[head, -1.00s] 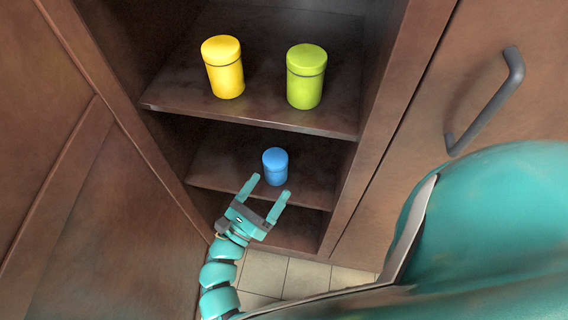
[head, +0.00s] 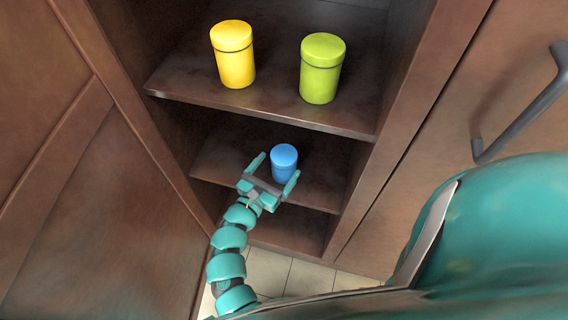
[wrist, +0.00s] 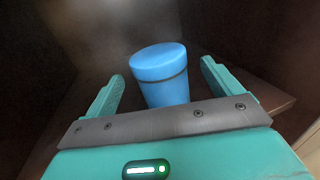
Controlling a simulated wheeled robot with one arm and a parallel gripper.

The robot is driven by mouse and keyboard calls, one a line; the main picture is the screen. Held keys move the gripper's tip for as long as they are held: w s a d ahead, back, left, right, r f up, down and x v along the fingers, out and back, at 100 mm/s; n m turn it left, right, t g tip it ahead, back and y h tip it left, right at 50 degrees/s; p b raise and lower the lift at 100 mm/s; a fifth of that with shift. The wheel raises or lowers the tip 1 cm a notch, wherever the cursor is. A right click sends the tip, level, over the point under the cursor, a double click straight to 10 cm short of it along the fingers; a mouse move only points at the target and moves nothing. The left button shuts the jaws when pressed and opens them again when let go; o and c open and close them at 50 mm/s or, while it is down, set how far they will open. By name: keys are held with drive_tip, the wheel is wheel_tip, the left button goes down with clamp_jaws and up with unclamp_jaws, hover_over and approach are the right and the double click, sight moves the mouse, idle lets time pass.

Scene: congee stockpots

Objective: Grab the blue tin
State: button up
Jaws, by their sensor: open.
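The blue tin (head: 284,160) stands upright on the lower shelf of the cabinet, a small cylinder with a dark line under its lid. My gripper (head: 278,167) is open, with one finger on each side of the tin in the head view. In the wrist view the tin (wrist: 160,76) shows between the two open fingers (wrist: 162,84), with visible gaps on both sides. The tin's lower end is hidden behind the gripper's palm bar.
A yellow tin (head: 233,55) and a green tin (head: 321,70) stand on the shelf above (head: 260,108). The cabinet's side panel (head: 405,120) rises to the right. An open door (head: 100,200) is on the left. A grey handle (head: 520,110) is on the neighbouring door.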

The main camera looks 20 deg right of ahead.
sight(287, 154)
drive_tip(key=shift+x, duration=3)
drive_tip(key=shift+f, duration=0.15)
drive_tip(key=shift+c, duration=0.2)
drive_tip(key=c, duration=1.2)
